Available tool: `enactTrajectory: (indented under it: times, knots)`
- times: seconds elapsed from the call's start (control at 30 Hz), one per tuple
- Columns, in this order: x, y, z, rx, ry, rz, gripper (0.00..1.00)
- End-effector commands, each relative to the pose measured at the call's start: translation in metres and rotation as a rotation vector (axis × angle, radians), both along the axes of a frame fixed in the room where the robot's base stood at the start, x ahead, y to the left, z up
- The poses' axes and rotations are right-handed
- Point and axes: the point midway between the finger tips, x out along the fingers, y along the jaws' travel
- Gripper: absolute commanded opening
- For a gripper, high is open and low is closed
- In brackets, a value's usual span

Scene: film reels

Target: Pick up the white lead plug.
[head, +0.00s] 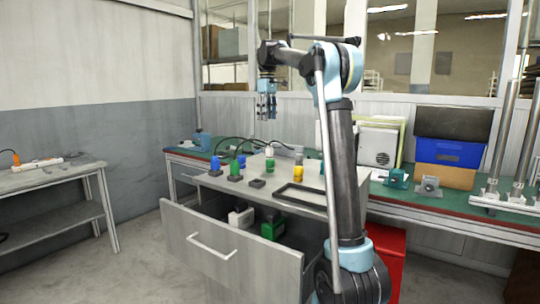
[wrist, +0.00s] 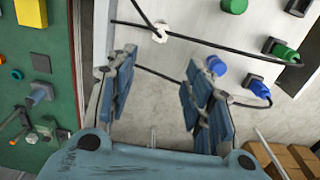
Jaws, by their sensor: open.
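A small white plug (wrist: 160,32) on a black cable shows in the wrist view, beyond and above the fingertips, apart from them. I cannot match it with certainty in the head view, where a white top (head: 271,144) shows by a green plug on the cabinet. My gripper (wrist: 160,90) is open, with nothing between its blue fingers. In the head view my gripper (head: 266,106) points down, well above the back of the cabinet top. A blue plug (wrist: 216,66) with a cable shows just past the right finger in the wrist view.
Blue, green and yellow plugs stand on the cabinet top (head: 212,180). Its drawer (head: 225,250) is open, with a white item (head: 241,217) and a green item (head: 272,228) inside. A green-topped bench (head: 450,205) stands behind. Black cables cross behind the plugs.

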Motion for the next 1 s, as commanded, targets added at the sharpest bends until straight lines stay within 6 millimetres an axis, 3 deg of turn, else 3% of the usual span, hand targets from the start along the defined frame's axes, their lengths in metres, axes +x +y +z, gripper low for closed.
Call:
enactTrajectory:
  times: [0.6,1.0]
  knots:
    - [0.0,-0.005,-0.098,0.0,0.0,-0.006,0.47]
    - [-0.001,-0.007,-0.129,0.0,0.0,-0.006,0.47]
